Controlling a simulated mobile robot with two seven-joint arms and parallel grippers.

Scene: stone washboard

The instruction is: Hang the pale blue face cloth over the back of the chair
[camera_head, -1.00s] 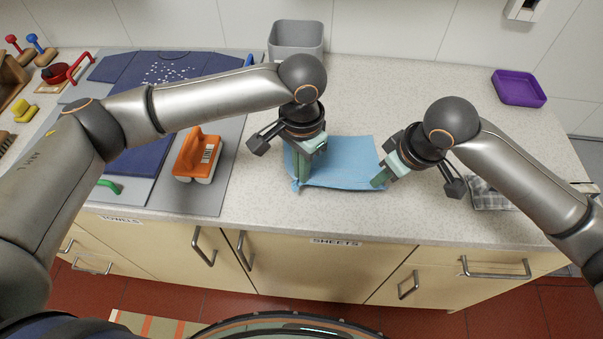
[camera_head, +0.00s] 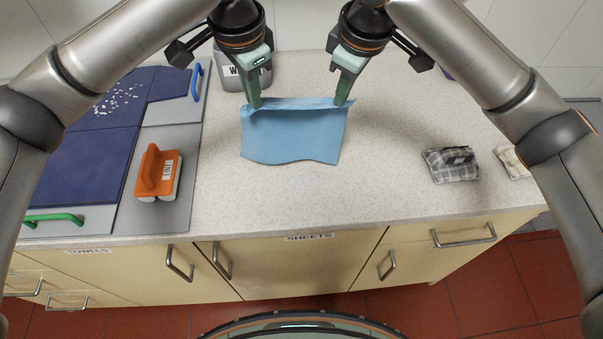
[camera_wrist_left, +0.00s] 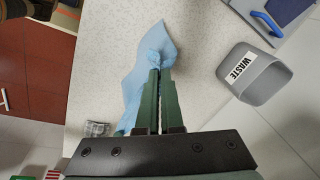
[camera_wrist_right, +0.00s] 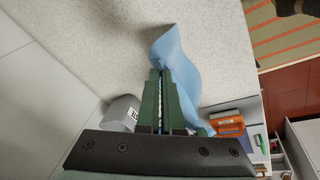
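The pale blue face cloth (camera_head: 292,135) hangs spread between my two grippers over the counter. Its top edge is pinched near both corners and its lower edge falls loosely. My left gripper (camera_head: 254,103) is shut on the upper left corner; the cloth bunches at its fingertips in the left wrist view (camera_wrist_left: 155,60). My right gripper (camera_head: 342,100) is shut on the upper right corner, and the cloth also shows at its fingers in the right wrist view (camera_wrist_right: 175,55). Whether the lower edge touches the counter I cannot tell. No chair is in view.
A grey bin marked WASTE (camera_wrist_left: 252,75) stands behind the cloth. An orange-handled brush (camera_head: 158,173) lies on the grey board at left, near dark blue fabric (camera_head: 90,165). A checked folded cloth (camera_head: 450,164) lies at right. The counter front is clear.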

